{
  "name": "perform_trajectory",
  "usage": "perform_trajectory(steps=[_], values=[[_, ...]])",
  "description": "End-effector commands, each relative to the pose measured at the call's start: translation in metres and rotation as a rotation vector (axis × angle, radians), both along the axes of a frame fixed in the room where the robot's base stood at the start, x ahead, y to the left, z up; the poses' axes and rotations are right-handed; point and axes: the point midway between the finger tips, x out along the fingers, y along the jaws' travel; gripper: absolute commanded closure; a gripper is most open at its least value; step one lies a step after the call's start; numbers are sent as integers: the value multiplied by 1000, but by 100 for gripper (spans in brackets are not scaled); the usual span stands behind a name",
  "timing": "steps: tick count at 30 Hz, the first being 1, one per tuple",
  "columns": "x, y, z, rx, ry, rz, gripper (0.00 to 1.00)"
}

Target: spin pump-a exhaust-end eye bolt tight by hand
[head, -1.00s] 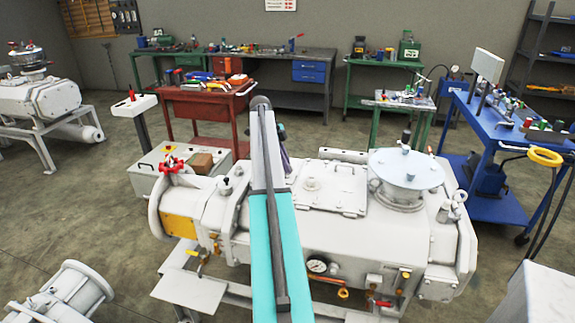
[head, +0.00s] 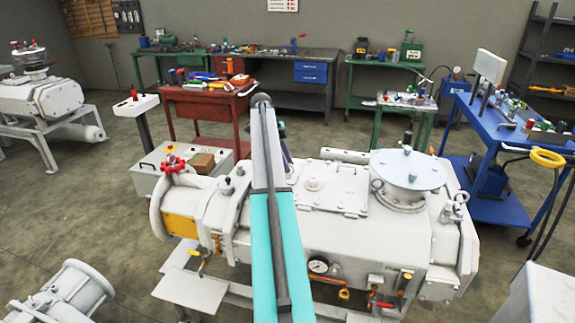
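A large white pump (head: 345,232) lies across the middle of the head view. Which pump it is cannot be read. A small pale fitting (head: 455,207) with a ring-like top stands at its right end; it may be an eye bolt, but it is too small to be sure. A small dark-topped fitting (head: 227,187) stands near the left end. My teal and grey arm reaches over the pump's middle and hides part of its top. My gripper is not visible; a dark, purplish part shows just behind the arm's far end.
A blue cart (head: 500,125) with tools stands close to the pump's right. A red workbench (head: 205,103) stands behind it. Open floor (head: 75,205) lies to the left.

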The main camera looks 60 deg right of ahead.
Motion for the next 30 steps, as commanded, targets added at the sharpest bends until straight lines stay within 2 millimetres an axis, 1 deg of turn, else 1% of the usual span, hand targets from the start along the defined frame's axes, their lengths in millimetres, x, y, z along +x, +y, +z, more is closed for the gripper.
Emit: perform_trajectory(steps=[5,14,18,20,30], values=[[10,2,19,-2,-2,2,72],[28,6,63,-2,-3,1,72],[37,10,87,-2,-3,2,72],[41,11,96,-2,-3,3,72],[45,14,111,-1,-2,2,72]])
